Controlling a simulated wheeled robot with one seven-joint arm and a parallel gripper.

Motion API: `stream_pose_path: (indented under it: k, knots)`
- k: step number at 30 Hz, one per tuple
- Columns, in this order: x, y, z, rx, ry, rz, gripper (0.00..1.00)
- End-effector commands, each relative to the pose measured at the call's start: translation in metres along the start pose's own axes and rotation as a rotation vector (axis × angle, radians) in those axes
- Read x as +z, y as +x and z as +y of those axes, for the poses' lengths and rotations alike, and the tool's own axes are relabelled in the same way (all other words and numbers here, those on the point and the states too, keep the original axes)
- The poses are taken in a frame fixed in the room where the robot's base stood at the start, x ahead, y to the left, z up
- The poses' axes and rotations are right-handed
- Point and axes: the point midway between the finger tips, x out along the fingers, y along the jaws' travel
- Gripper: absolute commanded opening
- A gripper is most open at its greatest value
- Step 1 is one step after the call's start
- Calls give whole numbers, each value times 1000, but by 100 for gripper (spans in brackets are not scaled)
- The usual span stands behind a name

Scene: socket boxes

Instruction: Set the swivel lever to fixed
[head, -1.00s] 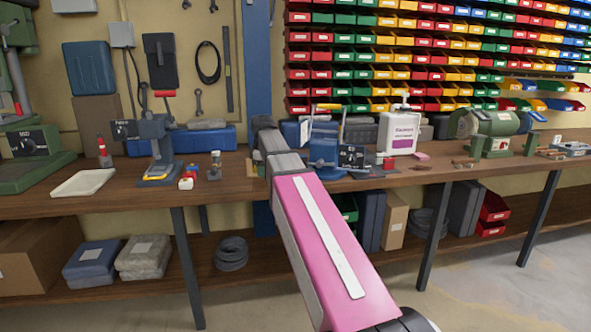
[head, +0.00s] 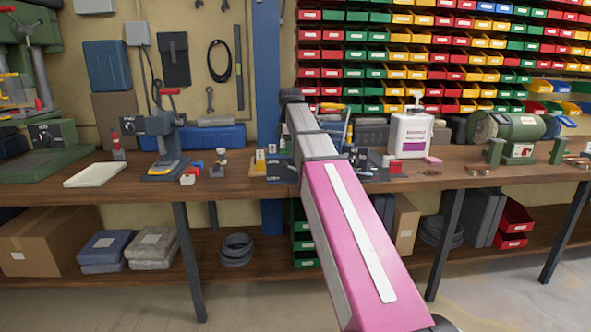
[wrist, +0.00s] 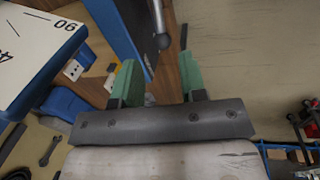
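In the wrist view, a thin metal lever with a rounded grey end (wrist: 162,40) shows just beyond my fingertips, in line with the gap between them. It looks like the swivel lever; I cannot read its setting. Left of it is a blue body with a white plate (wrist: 40,45) marked 90. My gripper (wrist: 155,64) has two green fingers set apart, with nothing visibly held between them. I cannot tell how far the lever is in depth from the fingers. In the head view my arm hides the gripper and most of the blue vise on the bench.
Small items stand close around my arm's end. Bins hang on the wall behind.

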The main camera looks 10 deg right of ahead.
Motion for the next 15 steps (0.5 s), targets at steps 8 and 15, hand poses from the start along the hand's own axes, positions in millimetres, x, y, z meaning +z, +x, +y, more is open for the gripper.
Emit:
stream_pose_path:
  k: [8, 15]
  knots:
    - [0, 35, -1, -2, 1, 0, 39]
    - [0, 74, -1, -2, 1, 0, 39]
